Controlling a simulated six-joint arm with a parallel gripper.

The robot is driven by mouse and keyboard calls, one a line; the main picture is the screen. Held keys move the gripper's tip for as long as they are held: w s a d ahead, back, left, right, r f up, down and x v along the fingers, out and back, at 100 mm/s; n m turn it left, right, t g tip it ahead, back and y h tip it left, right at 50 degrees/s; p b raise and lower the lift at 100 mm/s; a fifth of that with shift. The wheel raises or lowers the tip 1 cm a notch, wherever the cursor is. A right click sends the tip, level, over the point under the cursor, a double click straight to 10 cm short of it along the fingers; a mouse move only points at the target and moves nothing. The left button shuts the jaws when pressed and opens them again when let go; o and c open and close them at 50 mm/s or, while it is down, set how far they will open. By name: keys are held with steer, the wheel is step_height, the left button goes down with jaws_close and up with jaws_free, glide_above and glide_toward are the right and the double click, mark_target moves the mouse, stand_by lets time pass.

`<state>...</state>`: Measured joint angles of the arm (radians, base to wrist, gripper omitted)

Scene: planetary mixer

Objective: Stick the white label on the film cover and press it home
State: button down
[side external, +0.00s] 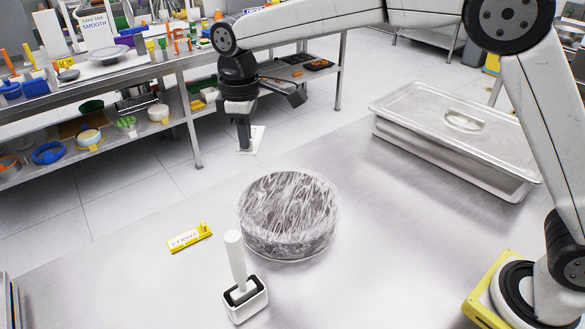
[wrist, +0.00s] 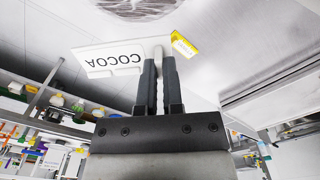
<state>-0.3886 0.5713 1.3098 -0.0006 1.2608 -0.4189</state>
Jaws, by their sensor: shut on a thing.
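The white label (wrist: 108,60) reads COCOA, upside down in the wrist view. My gripper (wrist: 159,66) is shut on a pale tab at its edge. In the side view my gripper (side external: 244,142) points down, with the white label (side external: 256,138) at its fingertips, raised clear of the table. The film cover (side external: 288,205) is crinkled clear wrap over a round, drum-shaped container on the table, to the right of and nearer than the gripper. Only part of the film cover (wrist: 140,5) shows at the top of the wrist view. No label shows on it.
A yellow VANILLA label (side external: 189,237) lies left of the container. A white rod (side external: 235,258) stands in a small white holder (side external: 246,302) in front. A lidded steel pan (side external: 455,140) sits at right. A cluttered shelf unit (side external: 90,90) stands behind.

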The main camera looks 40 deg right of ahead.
steer(key=shift+w+d+m, duration=0.15)
steer(key=shift+d+m, duration=0.25)
steer(key=shift+m, duration=0.6)
glide_above(255, 206)
step_height(255, 206, down, 5)
steer(key=shift+f, duration=0.1)
steer(key=shift+f, duration=0.1)
steer(key=shift+f, duration=4.4)
steer(key=shift+f, duration=0.5)
steer(key=c, duration=0.7)
jaws_free()
steer(key=shift+r, duration=0.15)
steer(key=shift+r, duration=3.4)
